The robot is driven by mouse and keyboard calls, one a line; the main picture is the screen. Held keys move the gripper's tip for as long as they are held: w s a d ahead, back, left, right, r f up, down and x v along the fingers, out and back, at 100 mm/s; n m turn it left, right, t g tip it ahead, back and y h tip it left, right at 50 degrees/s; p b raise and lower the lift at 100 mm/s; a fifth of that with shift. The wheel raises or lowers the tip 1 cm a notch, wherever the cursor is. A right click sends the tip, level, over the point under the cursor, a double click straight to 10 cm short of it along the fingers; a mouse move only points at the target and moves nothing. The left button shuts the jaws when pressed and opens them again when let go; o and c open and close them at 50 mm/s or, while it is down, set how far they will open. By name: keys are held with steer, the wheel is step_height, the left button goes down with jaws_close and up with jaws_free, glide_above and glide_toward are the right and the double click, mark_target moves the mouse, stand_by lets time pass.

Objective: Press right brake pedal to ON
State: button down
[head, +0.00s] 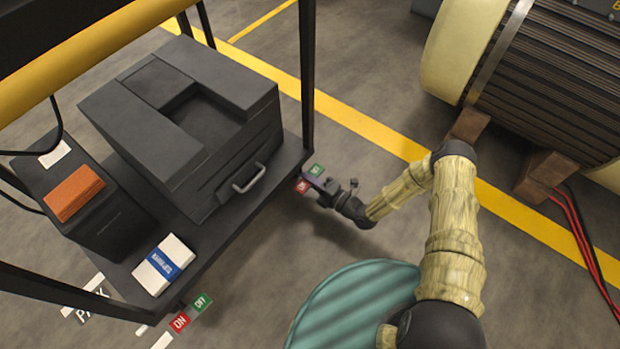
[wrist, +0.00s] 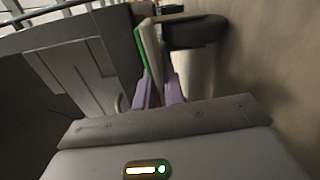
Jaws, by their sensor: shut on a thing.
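The right brake pedal sits low at the cart's right corner. In the head view its red plate (head: 303,187) and green plate (head: 316,170) show beside my gripper (head: 319,184). In the wrist view a thin upright pedal plate with a green face (wrist: 148,50) stands at my gripper's two purple fingers (wrist: 160,93). The fingers are shut on this plate. The exact contact is partly hidden, and I cannot read the pedal's setting. The other pedal, with a red ON plate (head: 180,321) and a green OFF plate (head: 202,302), is at the cart's near edge.
The black cart (head: 222,247) carries a large dark machine (head: 190,120), an orange block (head: 75,192) and a white-and-blue pack (head: 163,265). A big ribbed rotor (head: 545,80) rests on wooden blocks (head: 542,175) at right.

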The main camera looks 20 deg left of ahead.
steer(key=shift+s+r+n+p, duration=0.1)
steer(key=shift+r+n+p, duration=0.05)
steer(key=shift+n+p, duration=0.85)
steer(key=shift+f, duration=0.2)
steer(key=c, duration=1.5)
jaws_free()
steer(key=shift+d+p, duration=0.1)
steer(key=shift+p, duration=0.2)
steer(key=p+v, duration=0.3)
steer(key=v, duration=1.4)
steer(key=shift+s+d, duration=0.1)
steer(key=shift+s, duration=0.05)
